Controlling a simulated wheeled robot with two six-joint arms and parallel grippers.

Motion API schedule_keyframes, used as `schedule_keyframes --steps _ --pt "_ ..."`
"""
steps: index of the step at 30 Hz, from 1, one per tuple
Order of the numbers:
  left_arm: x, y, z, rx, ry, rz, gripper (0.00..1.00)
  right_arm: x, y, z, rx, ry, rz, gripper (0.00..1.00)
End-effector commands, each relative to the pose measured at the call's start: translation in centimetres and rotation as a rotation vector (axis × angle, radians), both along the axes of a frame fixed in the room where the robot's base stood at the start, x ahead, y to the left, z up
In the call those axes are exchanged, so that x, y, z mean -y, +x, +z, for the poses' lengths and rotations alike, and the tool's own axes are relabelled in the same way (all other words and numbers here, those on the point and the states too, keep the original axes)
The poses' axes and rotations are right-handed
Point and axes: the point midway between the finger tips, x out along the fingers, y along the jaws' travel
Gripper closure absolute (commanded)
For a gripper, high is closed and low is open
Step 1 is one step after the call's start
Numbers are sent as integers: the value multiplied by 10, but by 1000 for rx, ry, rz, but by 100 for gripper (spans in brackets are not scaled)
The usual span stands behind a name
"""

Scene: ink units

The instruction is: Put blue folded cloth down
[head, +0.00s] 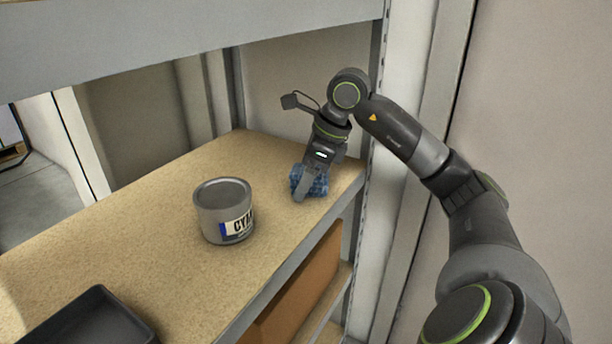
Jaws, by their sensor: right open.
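The blue folded cloth (321,186) lies on the wooden shelf top near its right end, close to the upright post. My right gripper (303,192) points down over the cloth, with a finger in front of it that hides part of it. The gripper is open. I cannot tell whether the fingers still touch the cloth. My left gripper is not in view.
A grey can with a CYAN-like label (222,212) stands left of the cloth on the shelf (130,225). A black tray (92,318) sits at the front left. A metal upright (375,130) stands right of the gripper, and an upper shelf (180,45) hangs above.

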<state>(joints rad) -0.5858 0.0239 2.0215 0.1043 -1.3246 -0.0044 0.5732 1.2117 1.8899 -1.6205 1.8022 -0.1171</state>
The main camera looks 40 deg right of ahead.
Motion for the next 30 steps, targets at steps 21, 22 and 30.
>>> schedule_keyframes --steps 21,22,30 --pt "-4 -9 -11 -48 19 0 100 18 -22 71 1 -1 -2 29" --pt "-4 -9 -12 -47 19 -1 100 18 -22 72 0 0 -1 29" --pt "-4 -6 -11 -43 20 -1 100 18 -22 73 0 0 0 29"
